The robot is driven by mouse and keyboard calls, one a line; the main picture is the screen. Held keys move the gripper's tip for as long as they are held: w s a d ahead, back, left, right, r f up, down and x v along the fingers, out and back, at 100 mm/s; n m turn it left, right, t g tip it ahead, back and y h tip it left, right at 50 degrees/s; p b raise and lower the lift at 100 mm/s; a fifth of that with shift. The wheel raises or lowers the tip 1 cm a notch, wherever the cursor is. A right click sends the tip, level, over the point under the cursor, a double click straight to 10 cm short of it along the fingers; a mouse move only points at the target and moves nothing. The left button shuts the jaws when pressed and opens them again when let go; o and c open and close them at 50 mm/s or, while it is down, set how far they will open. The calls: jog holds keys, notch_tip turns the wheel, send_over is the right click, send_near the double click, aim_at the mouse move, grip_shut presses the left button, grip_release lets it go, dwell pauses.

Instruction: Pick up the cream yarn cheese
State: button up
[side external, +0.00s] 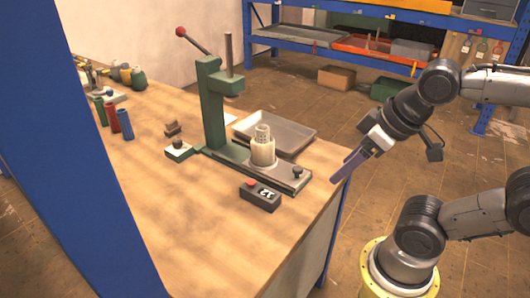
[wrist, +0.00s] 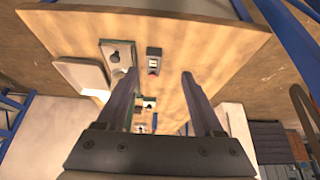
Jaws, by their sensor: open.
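The cream yarn cheese (side external: 263,153) appears as a pale upright cylinder with a greyer, narrower top. It stands on the base of the green press (side external: 213,110), near the table's right edge. I cannot make it out clearly in the wrist view. My gripper (side external: 337,179) is to the right of it, just past the table edge, with its fingers pointing down and left. In the wrist view my gripper (wrist: 160,74) has its two fingers wide apart with nothing held between them.
A grey tray (side external: 292,132) lies behind the cheese. A dark box with a red button (side external: 260,195) sits in front. The press column and its red-knobbed lever rise behind left. Coloured cylinders (side external: 112,118) stand far left. The table's front (side external: 190,225) is clear.

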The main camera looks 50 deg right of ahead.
dwell(0.4)
jog(key=o, duration=0.5)
